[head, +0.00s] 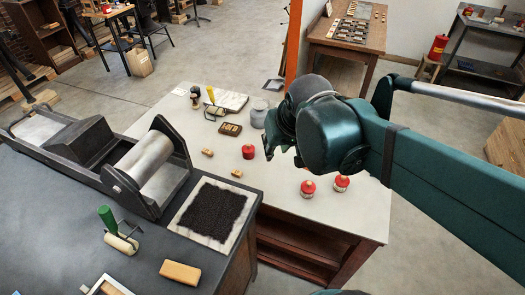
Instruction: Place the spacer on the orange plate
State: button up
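No thing in the head view is clearly an orange plate. I cannot tell for sure which object is the spacer. A small tan block (207,152) and a smaller one (237,173) lie on the pale table. A larger orange-tan block (180,272) lies on the dark bench at the lower left. My gripper (279,145) hangs above the pale table, right of a red round object (249,151). Its fingers are dark and partly hidden by my wrist, so their opening and anything between them do not show clearly.
Two red-topped round pieces (308,188) (342,183) stand near the table's right side. The press roller (147,167) and inked black bed (212,211) occupy the bench. The table's front is clear.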

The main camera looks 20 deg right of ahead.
jog(key=s+a+n+t, duration=0.1)
jog(key=s+a, duration=0.3)
jog(key=shift+s+a+r+n+t+y, duration=0.2)
jog(key=shift+s+n+t+y, duration=0.1)
jog(key=shift+s+n, duration=0.1)
